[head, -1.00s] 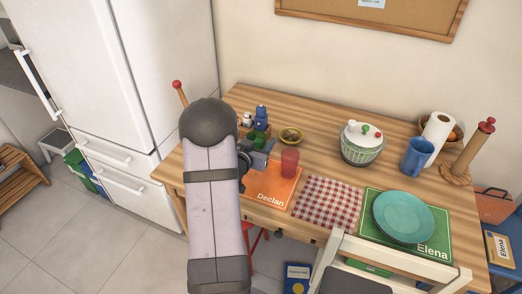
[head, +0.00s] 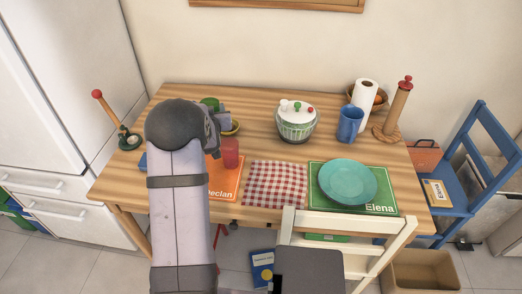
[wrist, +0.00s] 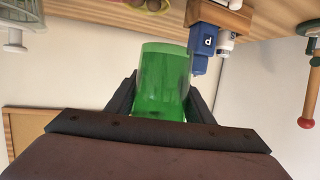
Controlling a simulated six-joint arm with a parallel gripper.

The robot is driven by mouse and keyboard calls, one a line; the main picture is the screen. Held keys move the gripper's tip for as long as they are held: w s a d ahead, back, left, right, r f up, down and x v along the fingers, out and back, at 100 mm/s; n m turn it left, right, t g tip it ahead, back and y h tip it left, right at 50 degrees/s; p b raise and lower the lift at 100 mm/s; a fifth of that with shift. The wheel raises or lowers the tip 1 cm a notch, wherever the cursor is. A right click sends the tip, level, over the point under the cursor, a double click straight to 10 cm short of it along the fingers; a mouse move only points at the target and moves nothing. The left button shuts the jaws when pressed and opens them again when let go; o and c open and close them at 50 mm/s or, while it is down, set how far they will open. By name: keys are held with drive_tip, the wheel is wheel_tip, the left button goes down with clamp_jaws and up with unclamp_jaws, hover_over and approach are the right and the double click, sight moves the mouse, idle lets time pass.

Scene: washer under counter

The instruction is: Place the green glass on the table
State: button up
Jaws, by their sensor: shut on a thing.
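The green glass (wrist: 163,80) is between the two fingers of my gripper (wrist: 160,98) in the wrist view, which is shut on it. In the head view a bit of green (head: 210,103), likely the glass, shows just behind my gripper (head: 222,118); my arm hides most of it. My gripper is over the left part of the wooden table (head: 255,105). I cannot tell whether the glass touches the table.
A red glass (head: 230,153) stands on the orange Declan placemat (head: 226,183). A small yellow bowl (head: 232,127) is close beside my gripper. A blue shaker (wrist: 205,42) is close to the glass. Bare wood lies left of the salad spinner (head: 296,122).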

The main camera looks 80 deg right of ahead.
drive_tip(key=s+d+f+n+t+b, duration=0.1)
drive_tip(key=s+d, duration=0.1)
drive_tip(key=s, duration=0.5)
drive_tip(key=s+d+f+n+t+b, duration=0.1)
drive_tip(key=s+d+f, duration=0.15)
drive_tip(key=s, duration=0.45)
drive_tip(key=shift+y, duration=0.4)
drive_tip(key=shift+d+f+p, duration=0.1)
drive_tip(key=shift+f+p, duration=0.2)
drive_tip(key=shift+f, duration=4.2)
drive_tip(key=shift+f, duration=0.15)
drive_tip(key=o, duration=1.3)
drive_tip(key=shift+r, duration=0.2)
drive_tip(key=b+v, duration=0.1)
drive_tip(key=v, duration=1.1)
drive_tip(key=shift+f, duration=0.1)
